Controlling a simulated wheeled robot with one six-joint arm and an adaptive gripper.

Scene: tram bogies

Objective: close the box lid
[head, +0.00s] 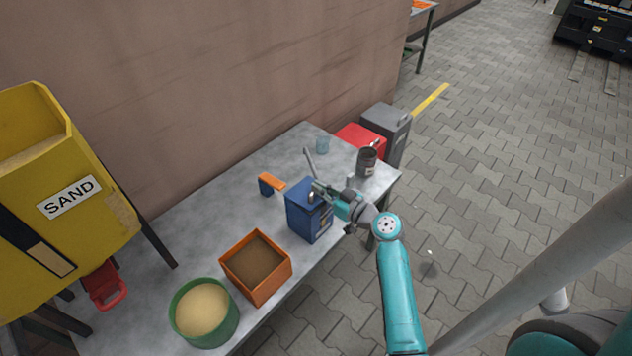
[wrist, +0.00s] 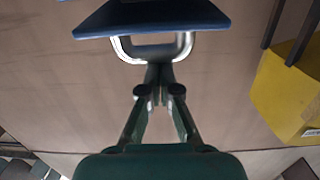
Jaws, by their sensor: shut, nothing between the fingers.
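The blue box (head: 306,218) stands on the grey table, with my gripper (head: 318,187) at its top right edge. The gripper covers part of the top, so I cannot tell the lid's angle in the head view. In the wrist view a flat dark blue panel (wrist: 152,18), which looks like the lid, crosses the top of the picture. A U-shaped metal handle (wrist: 152,54) hangs from its edge. My gripper (wrist: 160,72) has its fingers shut together, with nothing between them. The tips overlap the handle's lower bar; whether they touch it is unclear.
On the grey table (head: 195,213) are an orange box of brown material (head: 244,288), a green tub (head: 228,327), an orange-and-blue tool (head: 272,183) and a dark can (head: 367,160). A yellow sand bin (head: 95,170) stands left. A wall (head: 220,80) rises behind.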

